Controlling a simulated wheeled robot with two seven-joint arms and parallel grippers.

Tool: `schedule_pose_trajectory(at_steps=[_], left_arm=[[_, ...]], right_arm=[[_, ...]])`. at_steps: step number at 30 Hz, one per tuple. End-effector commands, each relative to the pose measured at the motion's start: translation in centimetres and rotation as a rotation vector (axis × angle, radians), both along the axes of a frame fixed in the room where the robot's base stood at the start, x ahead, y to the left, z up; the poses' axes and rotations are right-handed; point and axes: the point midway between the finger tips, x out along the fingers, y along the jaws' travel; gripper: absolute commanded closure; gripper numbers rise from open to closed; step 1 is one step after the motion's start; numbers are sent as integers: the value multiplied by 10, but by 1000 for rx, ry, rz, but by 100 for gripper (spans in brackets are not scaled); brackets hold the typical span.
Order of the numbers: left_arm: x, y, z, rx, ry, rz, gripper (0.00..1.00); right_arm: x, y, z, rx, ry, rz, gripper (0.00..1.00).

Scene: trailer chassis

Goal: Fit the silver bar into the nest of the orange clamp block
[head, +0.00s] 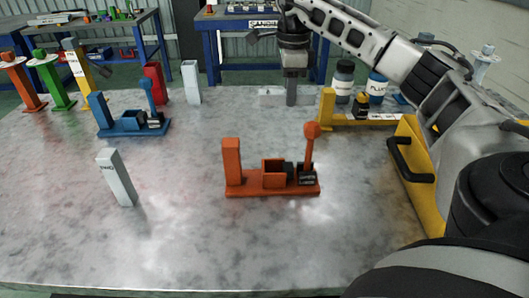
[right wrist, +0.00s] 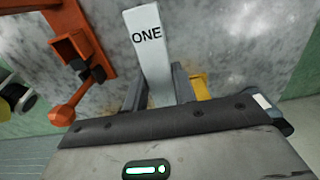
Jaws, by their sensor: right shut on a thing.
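The orange clamp block (head: 268,190) sits on the table near the middle, with a tall post at its left, an open box-like nest beside a black part, and a raised round-headed lever. It also shows at upper left in the right wrist view (right wrist: 78,48). In the right wrist view the bar (right wrist: 150,50) is marked ONE and sits between the fingers. My left gripper is not in view.
Another silver bar (head: 116,180), marked TWO, stands at front left. A blue clamp block (head: 132,129), a yellow clamp block (head: 355,121), a pale bar (head: 191,82), a red piece (head: 154,83) and bottles (head: 343,80) stand behind. The front table is mostly clear.

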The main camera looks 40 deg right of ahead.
Motion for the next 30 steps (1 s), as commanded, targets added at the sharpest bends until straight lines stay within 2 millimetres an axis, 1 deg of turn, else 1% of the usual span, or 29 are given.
schedule_pose_trajectory(at_steps=[1,9,17,22,24,30], left_arm=[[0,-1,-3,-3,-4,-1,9],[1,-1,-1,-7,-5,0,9],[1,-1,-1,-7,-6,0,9],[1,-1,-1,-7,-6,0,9],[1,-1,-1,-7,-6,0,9],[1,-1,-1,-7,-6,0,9]], right_arm=[[0,0,-9,0,0,1,100],[-1,0,-54,0,4,1,100],[0,0,-77,1,2,1,100],[-1,0,-101,0,4,1,100],[0,0,-105,1,1,1,100],[0,0,-104,1,-1,1,100]])
